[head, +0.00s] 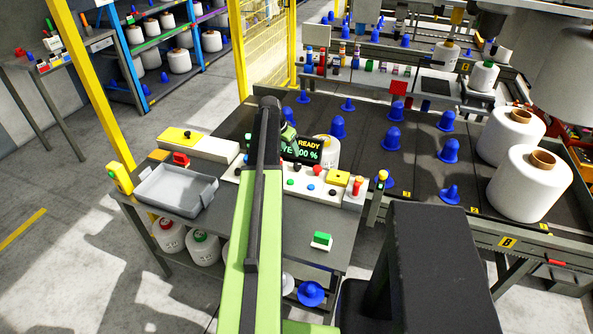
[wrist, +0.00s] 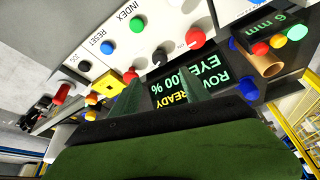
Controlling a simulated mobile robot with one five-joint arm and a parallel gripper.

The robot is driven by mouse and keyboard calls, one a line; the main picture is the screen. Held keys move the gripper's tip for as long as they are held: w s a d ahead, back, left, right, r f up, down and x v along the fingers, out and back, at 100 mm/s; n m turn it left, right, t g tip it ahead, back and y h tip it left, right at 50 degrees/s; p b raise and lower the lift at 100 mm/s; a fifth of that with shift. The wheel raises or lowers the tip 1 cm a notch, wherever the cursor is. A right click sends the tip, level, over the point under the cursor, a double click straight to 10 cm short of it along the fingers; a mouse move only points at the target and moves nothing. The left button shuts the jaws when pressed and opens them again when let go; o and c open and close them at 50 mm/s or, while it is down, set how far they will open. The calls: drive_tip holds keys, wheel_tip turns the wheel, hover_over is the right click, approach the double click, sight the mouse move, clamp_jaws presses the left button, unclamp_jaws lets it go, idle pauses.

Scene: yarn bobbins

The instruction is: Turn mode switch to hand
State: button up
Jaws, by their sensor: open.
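A white control panel (head: 322,197) with several coloured buttons stands at the bench's back edge. It also fills the upper part of the wrist view (wrist: 112,62). I cannot tell which is the mode switch; the small labels are unreadable. My gripper (wrist: 163,90) is open and empty, its dark green fingers below the knobs and in front of the READY display (wrist: 180,90). In the head view my gripper (head: 289,136) is partly hidden.
A grey tray (head: 178,190) and a green-topped block (head: 321,240) sit on the bench. The display (head: 301,150) stands behind the panel. Blue cones (head: 337,128) stand on the dark conveyor, and white bobbins (head: 526,190) at the right.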

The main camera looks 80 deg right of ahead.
sight(297, 164)
drive_tip(key=b+x, duration=0.9)
drive_tip(key=x, duration=0.3)
drive_tip(key=shift+s+f+b, duration=0.1)
drive_tip(key=shift+f+b, duration=0.05)
drive_tip(key=shift+b, duration=0.25)
clamp_jaws()
